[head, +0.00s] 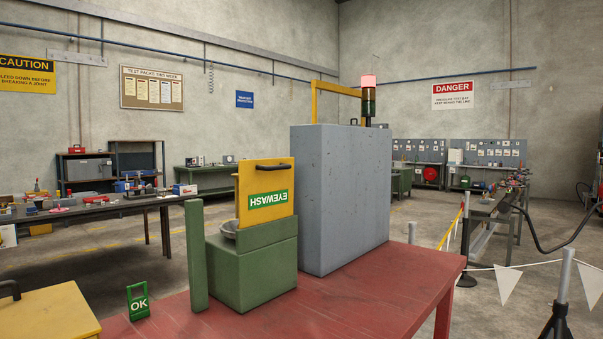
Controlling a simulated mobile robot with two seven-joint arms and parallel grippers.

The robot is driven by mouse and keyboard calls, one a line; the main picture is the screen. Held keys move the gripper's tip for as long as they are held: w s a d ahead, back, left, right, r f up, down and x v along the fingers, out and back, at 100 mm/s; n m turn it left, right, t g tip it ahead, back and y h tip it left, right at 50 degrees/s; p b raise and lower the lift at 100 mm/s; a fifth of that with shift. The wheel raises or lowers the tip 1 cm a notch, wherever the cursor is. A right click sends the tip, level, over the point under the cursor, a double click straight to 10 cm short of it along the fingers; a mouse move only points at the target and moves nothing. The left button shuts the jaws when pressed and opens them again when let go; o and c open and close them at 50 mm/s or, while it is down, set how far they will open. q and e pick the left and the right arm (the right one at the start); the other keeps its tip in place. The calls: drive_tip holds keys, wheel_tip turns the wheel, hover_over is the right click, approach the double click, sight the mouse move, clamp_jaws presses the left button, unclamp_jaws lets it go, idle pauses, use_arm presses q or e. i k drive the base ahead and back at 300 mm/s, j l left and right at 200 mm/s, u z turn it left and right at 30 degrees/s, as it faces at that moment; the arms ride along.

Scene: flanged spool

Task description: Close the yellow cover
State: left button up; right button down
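The yellow cover (265,212) stands upright on the green box (255,280) on the red table. It is raised, with a dark handle (274,165) near its top edge and a green EYEWASH label that reads upside down. Part of a grey bowl (229,229) shows at the left of the cover, in the top of the box; the rest is hidden. Neither of my grippers is in view.
A tall grey block (345,200) stands close behind and right of the box. A yellow box (45,318) with a dark handle is at bottom left. The red table's (400,290) right part is clear.

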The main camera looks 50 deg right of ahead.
sight(266, 186)
drive_tip(key=k+l, duration=0.1)
drive_tip(key=l, duration=0.7)
drive_tip(key=k+l, duration=0.1)
drive_tip(key=l, duration=0.65)
